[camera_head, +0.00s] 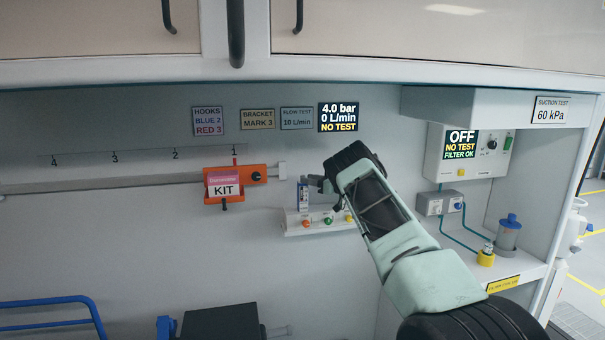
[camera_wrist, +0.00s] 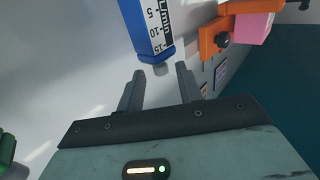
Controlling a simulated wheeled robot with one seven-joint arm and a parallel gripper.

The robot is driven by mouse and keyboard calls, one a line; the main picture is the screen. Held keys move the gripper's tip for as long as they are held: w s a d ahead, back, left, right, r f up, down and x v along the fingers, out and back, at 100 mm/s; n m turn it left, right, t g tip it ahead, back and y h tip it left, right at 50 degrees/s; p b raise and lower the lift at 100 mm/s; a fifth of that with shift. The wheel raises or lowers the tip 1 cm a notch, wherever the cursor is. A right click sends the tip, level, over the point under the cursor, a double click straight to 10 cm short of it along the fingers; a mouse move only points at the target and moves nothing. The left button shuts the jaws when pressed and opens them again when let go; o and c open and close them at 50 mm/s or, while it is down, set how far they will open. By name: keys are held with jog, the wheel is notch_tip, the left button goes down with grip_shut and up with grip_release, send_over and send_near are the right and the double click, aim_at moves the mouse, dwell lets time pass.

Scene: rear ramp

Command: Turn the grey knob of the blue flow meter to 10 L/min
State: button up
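The blue flow meter (camera_head: 303,196) stands above a small white ledge on the wall in the head view. In the wrist view the flow meter (camera_wrist: 150,24) shows a white L/min scale marked 5, 10, 15 and a blue end. Its grey knob (camera_wrist: 160,69) sticks out below that end. My gripper (camera_wrist: 160,70) is open, with one finger on each side of the knob in the picture; I see gaps and cannot tell the depth. In the head view my gripper (camera_head: 314,184) is beside the flow meter. The display (camera_head: 338,117) reads 4.0 bar, 0 L/min, NO TEST.
A sign (camera_head: 297,118) reads 10 L/min. An orange bracket (camera_head: 234,184) with a pink KIT box sits left on a rail. The ledge (camera_head: 318,228) has coloured knobs below the flow meter. A suction unit (camera_head: 466,150) reading OFF is at right. Overhead cabinets (camera_head: 100,30) span the top.

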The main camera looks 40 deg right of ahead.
jog(key=shift+p+x, duration=0.5)
jog(key=shift+x, duration=1.4)
grip_shut()
